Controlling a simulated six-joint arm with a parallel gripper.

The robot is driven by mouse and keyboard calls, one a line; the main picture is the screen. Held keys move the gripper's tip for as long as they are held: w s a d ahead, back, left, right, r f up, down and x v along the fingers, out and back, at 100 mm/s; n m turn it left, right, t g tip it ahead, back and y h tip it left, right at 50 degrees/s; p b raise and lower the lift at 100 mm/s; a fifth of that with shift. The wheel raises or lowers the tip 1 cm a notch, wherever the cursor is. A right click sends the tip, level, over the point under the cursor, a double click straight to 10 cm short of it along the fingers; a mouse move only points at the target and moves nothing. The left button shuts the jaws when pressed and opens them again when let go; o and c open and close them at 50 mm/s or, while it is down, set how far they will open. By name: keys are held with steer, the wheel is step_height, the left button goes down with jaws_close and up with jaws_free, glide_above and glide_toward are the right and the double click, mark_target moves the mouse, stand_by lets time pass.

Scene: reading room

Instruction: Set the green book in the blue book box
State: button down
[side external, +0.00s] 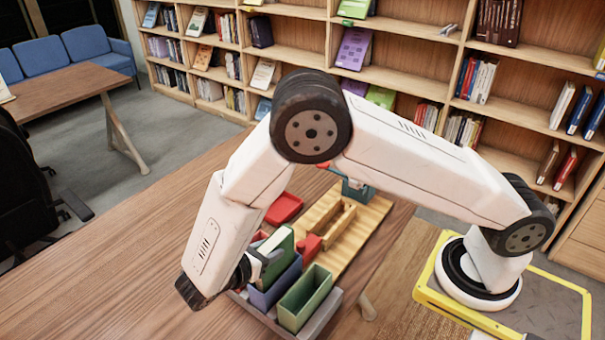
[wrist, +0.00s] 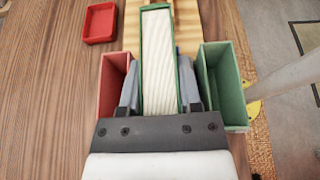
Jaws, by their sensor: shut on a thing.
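The green book (wrist: 157,62) is upright with its pale page edges facing the wrist camera. My gripper (wrist: 159,88) is shut on it, one finger on each side. In the side view the green book (side external: 279,250) stands over the blue book box (side external: 275,291), its lower end at the box's opening. I cannot tell how deep it reaches, as the box's front wall hides that end. The blue box is the middle one, between a red box (wrist: 113,80) and a green box (wrist: 222,85). In the wrist view the book and fingers mostly hide it.
The boxes stand on a grey tray (side external: 327,312) on the wooden table (side external: 120,265). Behind them lie a red tray (side external: 284,208), a wooden board (side external: 362,232) with a wooden holder, and a red object (side external: 309,247). The table to the left is clear.

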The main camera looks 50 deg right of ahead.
steer(key=shift+f, duration=0.65)
stand_by(0.5)
steer(key=shift+c, duration=1)
jaws_free()
steer(key=v, duration=0.7)
steer(key=shift+a, duration=0.4)
steer(key=shift+d+r, duration=0.15)
steer(key=shift+r, duration=0.05)
